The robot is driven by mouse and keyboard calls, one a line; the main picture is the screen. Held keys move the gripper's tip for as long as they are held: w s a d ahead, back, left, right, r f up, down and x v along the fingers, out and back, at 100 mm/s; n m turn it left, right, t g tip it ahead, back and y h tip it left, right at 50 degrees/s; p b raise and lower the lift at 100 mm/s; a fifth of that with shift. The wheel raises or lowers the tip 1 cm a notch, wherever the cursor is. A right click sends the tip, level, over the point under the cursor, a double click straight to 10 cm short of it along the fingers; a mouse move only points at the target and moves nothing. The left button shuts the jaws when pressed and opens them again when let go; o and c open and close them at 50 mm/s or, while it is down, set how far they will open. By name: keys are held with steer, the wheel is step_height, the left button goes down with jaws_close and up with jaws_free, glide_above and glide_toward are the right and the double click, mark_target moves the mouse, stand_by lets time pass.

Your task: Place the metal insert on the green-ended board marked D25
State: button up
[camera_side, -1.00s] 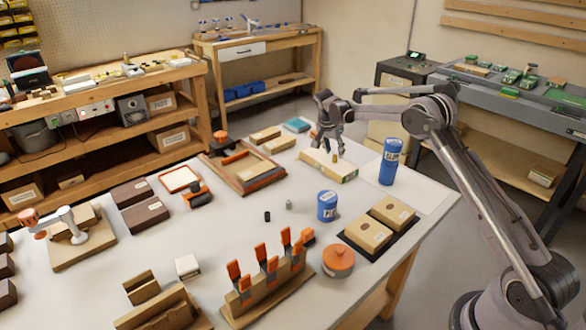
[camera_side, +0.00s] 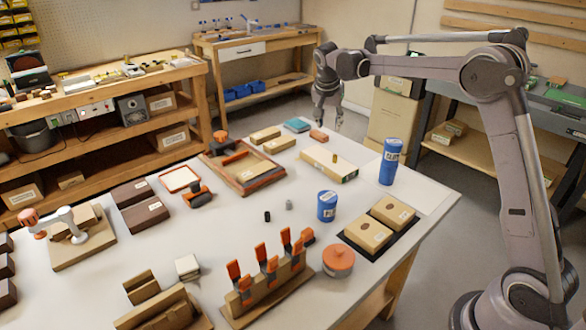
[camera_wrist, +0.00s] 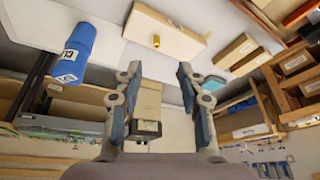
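A pale wooden board (camera_side: 322,166) with a green end lies at the far right of the white table; its marking is too small to read. A small brass-coloured insert (camera_side: 334,158) stands upright on the board's top. Board (camera_wrist: 180,40) and insert (camera_wrist: 156,41) also show at the top of the wrist view. My gripper (camera_side: 329,119) is above and beyond the board, apart from it. In the wrist view my gripper (camera_wrist: 157,82) has its fingers spread, with nothing held between them. A small grey cylinder (camera_side: 289,205) and a black one (camera_side: 267,216) stand mid-table.
A tall blue can (camera_side: 390,162) stands right of the board, a shorter blue can (camera_side: 327,206) nearer. Two tan blocks sit on a black tray (camera_side: 350,240). A wooden frame (camera_side: 222,178) lies left of the board. Orange clamps (camera_side: 268,262) stand in front. The table centre is mostly clear.

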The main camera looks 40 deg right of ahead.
steer(key=s+a+r+n+t+y, duration=0.1)
steer(key=s+a+r+n+t, duration=0.1)
steer(key=s+a+n, duration=0.6)
steer(key=s+a+r+n+t+y, duration=0.15)
steer(key=s+a, duration=0.45)
steer(key=s, duration=0.7)
steer(key=s+a+f+n, duration=0.1)
steer(key=s+a+f, duration=0.1)
steer(key=s, duration=0.2)
steer(key=s+a+f+n+t+y, duration=0.1)
steer(key=s+f+n, duration=0.1)
steer(key=s, duration=0.2)
steer(key=shift+a+f, duration=0.4)
